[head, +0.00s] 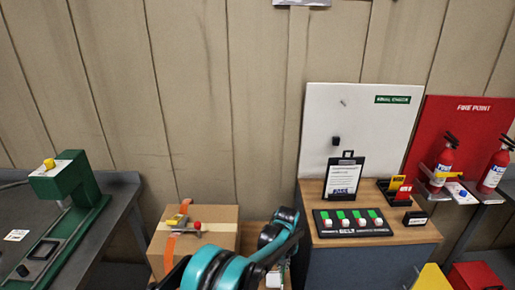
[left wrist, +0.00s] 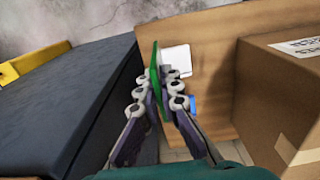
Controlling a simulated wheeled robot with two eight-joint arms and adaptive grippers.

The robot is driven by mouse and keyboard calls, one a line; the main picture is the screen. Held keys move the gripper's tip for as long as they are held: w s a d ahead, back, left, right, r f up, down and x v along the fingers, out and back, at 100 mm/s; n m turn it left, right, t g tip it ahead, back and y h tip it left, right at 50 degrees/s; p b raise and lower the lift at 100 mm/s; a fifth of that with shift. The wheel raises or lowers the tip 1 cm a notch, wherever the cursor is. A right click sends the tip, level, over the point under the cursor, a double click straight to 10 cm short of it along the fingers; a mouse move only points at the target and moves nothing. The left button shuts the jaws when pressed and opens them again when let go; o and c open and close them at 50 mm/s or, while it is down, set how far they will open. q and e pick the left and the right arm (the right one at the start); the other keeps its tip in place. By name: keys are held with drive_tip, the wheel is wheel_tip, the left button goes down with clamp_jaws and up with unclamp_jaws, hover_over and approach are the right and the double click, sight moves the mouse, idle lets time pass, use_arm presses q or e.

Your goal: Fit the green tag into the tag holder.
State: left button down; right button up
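In the left wrist view my left gripper (left wrist: 160,97) has its two fingers closed on a thin green tag (left wrist: 155,68), seen nearly edge-on and sticking out past the fingertips. In the head view my teal left arm reaches in from the bottom, and its gripper and the tag are not clearly visible. A black stand with a red and a yellow tag (head: 400,188), which looks like the tag holder, stands on the wooden-topped cabinet at right. The gripper is well to the left of it. My right gripper is not in view.
The wooden cabinet top (head: 316,238) also bears a black clipboard (head: 343,177) and a switch panel (head: 352,223). A cardboard box (head: 222,240) stands left of my arm. Fire extinguishers (head: 440,165) stand at far right. In the wrist view, a white piece (left wrist: 178,60) lies beyond the tag.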

use_arm(q)
drive_tip(key=s+a+r, duration=0.1)
drive_tip(key=s+a, duration=0.3)
drive_tip(key=a, duration=0.5)
drive_tip(key=s+a+r, duration=0.2)
drive_tip(key=s+a, duration=0.3)
drive_tip(key=a, duration=0.4)
drive_tip(key=s+a+r, duration=0.1)
drive_tip(key=s+a, duration=0.3)
drive_tip(key=a, duration=0.5)
drive_tip(key=shift+s+a+r, duration=0.15)
drive_tip(key=shift+s+r, duration=0.15)
drive_tip(key=shift+s, duration=0.1)
